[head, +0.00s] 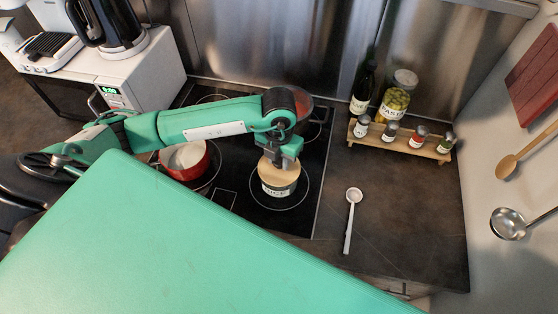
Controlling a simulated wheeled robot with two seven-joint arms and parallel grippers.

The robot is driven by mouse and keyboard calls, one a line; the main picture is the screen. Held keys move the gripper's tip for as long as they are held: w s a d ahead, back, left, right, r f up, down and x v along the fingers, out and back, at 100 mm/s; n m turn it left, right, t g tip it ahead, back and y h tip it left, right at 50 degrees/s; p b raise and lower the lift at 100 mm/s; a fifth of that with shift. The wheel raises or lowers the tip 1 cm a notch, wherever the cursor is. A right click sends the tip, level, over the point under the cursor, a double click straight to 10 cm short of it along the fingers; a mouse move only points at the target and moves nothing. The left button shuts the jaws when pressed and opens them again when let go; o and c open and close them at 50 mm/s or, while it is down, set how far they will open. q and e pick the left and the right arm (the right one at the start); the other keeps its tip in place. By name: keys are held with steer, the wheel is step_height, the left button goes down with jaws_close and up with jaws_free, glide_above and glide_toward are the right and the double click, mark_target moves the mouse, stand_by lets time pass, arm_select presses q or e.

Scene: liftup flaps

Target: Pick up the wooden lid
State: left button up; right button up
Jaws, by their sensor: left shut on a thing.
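The wooden lid (270,172) is a pale round disc on top of a jar with a printed label (279,188). The jar stands on the front right ring of the black cooktop. My left gripper (281,162) comes down from above and is shut on the wooden lid. The fingertips are small and partly hidden by the wrist. I cannot tell whether the lid is still touching the jar. My right gripper is not in view.
A red pot (188,162) sits left of the jar on the cooktop (235,208). A white spoon (351,218) lies on the counter to the right. Behind it, a wooden spice rack (403,143) holds small jars. A kettle and microwave are at the far left.

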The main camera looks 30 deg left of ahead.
arm_select(q)
step_height(320, 180, up, 11)
steer(key=b, duration=0.4)
step_height(320, 180, up, 8)
steer(key=r, duration=0.1)
glide_above(279, 161)
steer(key=shift+f, duration=0.25)
